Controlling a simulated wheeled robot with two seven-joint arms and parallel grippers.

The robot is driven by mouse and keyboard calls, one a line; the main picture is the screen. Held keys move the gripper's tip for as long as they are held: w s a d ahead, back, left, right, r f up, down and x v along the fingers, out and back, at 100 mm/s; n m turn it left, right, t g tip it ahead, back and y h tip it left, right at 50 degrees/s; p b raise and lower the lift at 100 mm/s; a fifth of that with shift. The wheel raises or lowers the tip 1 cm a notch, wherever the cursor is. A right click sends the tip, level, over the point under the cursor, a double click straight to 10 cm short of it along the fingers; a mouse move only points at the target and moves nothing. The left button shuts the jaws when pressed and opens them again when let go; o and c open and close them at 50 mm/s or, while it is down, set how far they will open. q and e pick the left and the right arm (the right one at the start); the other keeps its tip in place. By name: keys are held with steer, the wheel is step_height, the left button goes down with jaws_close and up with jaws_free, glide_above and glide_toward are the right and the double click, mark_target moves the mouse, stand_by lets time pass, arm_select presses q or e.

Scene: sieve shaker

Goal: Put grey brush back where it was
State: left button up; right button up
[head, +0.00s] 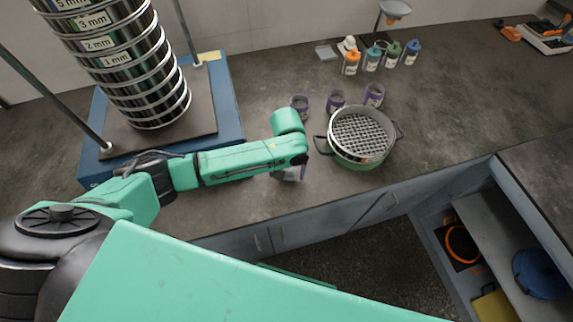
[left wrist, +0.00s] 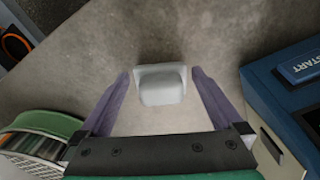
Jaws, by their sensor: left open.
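A pale grey, blocky object, which looks like the grey brush (left wrist: 162,88), shows in the left wrist view on the worktop. My left gripper (left wrist: 160,72) is open, with one purple finger on each side of it and a visible gap on both sides. I cannot tell how far above the worktop the fingertips are. In the head view my left gripper (head: 290,175) points down at the worktop just left of the green pan, and my own wrist mostly hides the brush there. My right gripper is not in view.
A green pan with a sieve (head: 362,138) stands close right of my left gripper. Three small purple-rimmed jars (head: 336,101) stand behind. The blue sieve shaker (head: 230,120) with its tall sieve stack (head: 130,65) is at the left. Several bottles (head: 371,60) stand further back.

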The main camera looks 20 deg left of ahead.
mark_target(287, 169)
arm_select(q)
step_height(287, 169, up, 12)
steer(key=shift+f, duration=0.2)
stand_by(0.4)
